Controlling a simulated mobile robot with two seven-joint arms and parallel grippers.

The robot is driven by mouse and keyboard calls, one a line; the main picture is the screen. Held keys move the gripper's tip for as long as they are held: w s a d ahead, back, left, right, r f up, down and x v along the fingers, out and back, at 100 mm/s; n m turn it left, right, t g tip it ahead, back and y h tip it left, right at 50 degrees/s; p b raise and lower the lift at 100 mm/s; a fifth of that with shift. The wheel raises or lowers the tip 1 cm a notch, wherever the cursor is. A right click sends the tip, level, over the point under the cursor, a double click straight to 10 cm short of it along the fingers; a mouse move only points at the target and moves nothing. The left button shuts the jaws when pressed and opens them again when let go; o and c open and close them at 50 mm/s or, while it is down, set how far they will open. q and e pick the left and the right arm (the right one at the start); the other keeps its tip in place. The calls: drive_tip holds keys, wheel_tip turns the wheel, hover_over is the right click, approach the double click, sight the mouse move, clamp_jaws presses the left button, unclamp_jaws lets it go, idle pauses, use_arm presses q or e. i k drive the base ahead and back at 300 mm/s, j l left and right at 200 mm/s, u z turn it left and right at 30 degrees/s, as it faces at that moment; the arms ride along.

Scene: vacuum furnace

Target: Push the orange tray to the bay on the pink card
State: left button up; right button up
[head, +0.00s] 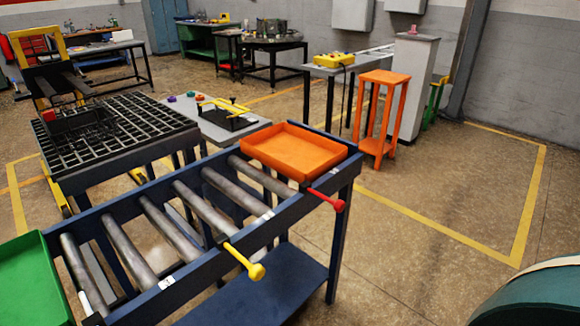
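The orange tray (293,150) is a shallow, empty-looking rectangular tray at the far right end of a blue roller conveyor (205,262). Several bare grey rollers (207,207) lie to its left. A small pink thing (413,29) sits on top of a pale grey pillar at the back; it is too small to tell whether it is a card. Small white marks, one of them a white mark (267,214), sit along the conveyor's front rail. Neither of my grippers shows in the head view.
A green tray (32,282) sits at the conveyor's left end. A yellow-knobbed lever (248,265) and a red-knobbed lever (330,201) stick out from the front rail. A black grid table (120,140) stands behind left. Floor at right is clear inside yellow lines.

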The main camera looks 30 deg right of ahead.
sight(300, 155)
drive_tip(key=u, duration=1.75)
drive_tip(key=k+z, duration=0.1)
drive_tip(key=z, duration=2.5)
drive_tip(key=i+l+u, duration=0.2)
drive_tip(key=i+l, duration=0.15)
drive_tip(key=l, duration=0.25)
drive_tip(key=i+l+u, duration=0.1)
drive_tip(key=l, duration=0.25)
drive_tip(key=i+l+u, duration=0.1)
drive_tip(key=l, duration=0.25)
drive_tip(key=i+l+u, duration=0.15)
drive_tip(key=i+l, duration=0.1)
drive_tip(key=l, duration=0.1)
